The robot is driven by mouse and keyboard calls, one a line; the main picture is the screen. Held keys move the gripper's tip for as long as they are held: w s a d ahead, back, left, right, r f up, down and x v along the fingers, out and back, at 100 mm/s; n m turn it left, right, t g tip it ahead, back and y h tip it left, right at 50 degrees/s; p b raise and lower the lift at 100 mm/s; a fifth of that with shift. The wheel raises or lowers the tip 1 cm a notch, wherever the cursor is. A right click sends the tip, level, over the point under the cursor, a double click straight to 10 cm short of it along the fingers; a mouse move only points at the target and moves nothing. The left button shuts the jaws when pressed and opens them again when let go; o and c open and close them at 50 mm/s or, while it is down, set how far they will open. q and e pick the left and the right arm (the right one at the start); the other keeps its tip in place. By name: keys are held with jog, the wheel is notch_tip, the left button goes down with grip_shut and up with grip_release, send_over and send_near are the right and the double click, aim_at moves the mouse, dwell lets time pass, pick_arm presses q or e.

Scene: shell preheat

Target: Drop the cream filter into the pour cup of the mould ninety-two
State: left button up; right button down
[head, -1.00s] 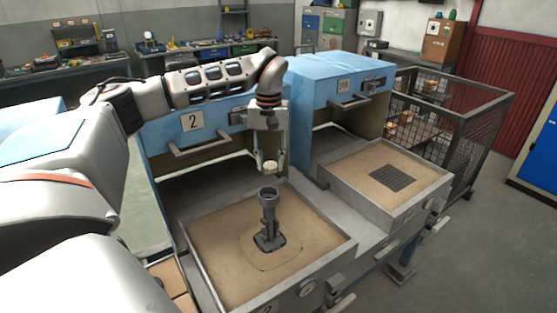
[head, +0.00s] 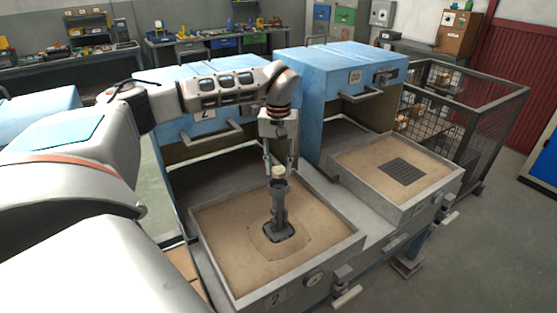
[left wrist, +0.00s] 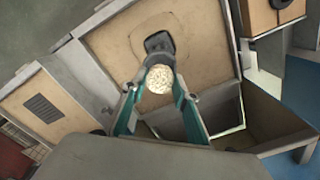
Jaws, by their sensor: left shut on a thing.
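The cream filter (head: 278,170) is a small pale disc held between the fingertips of my left gripper (head: 279,163). It also shows in the left wrist view (left wrist: 160,79), speckled and round, with a teal finger on each side. The dark grey mould (head: 279,231) stands upright in the sand bed of the front tray, with its pour cup (head: 279,187) on top. The filter is directly over the cup, very close to its rim; I cannot tell whether they touch. In the left wrist view the filter hides the cup. My right gripper is not in view.
The sand tray (head: 330,263) around the mould bears a 2. A blue-topped oven (head: 180,125) opens behind it. To the right are a second sand tray (head: 437,201) with a dark grate (head: 408,171), another blue oven (head: 325,80) and a wire cage (head: 470,110).

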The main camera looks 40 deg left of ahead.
aim_at(279, 170)
pick_arm(q)
jog(key=shift+f, duration=1.6)
jog(key=o, duration=0.9)
notch_tip(279, 170, up, 12)
jog(key=shift+s, duration=0.1)
